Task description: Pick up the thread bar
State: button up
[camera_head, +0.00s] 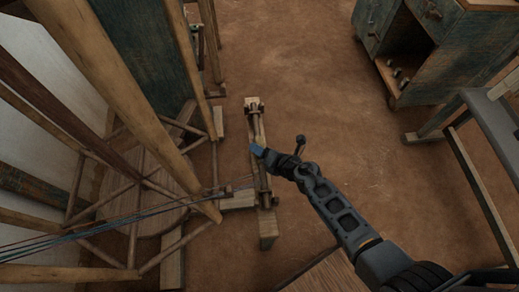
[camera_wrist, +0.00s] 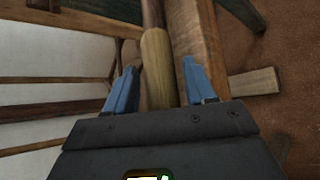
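The thread bar appears to be the slim wooden rod (camera_head: 263,182) lying along a low wooden stand (camera_head: 268,232) on the floor. In the wrist view a rod (camera_wrist: 157,52) with a thicker, pale yellow-brown part runs between my two blue fingers. My gripper (camera_head: 258,150) is over the stand near the rod's middle. In the wrist view my gripper (camera_wrist: 159,66) is open, with a gap on both sides of the rod. I cannot tell whether the rod is at fingertip depth. The gripper body hides its near end.
The loom's slanted wooden poles (camera_head: 115,85) and stretched threads (camera_head: 125,219) are close on the left. A worn green cabinet (camera_head: 440,60) stands at upper right, and a table frame (camera_head: 470,170) at right. The brown floor (camera_head: 330,110) between is clear.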

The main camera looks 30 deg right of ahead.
jog(key=c, duration=0.9)
jog(key=shift+c, duration=0.3)
jog(key=shift+r, duration=0.1)
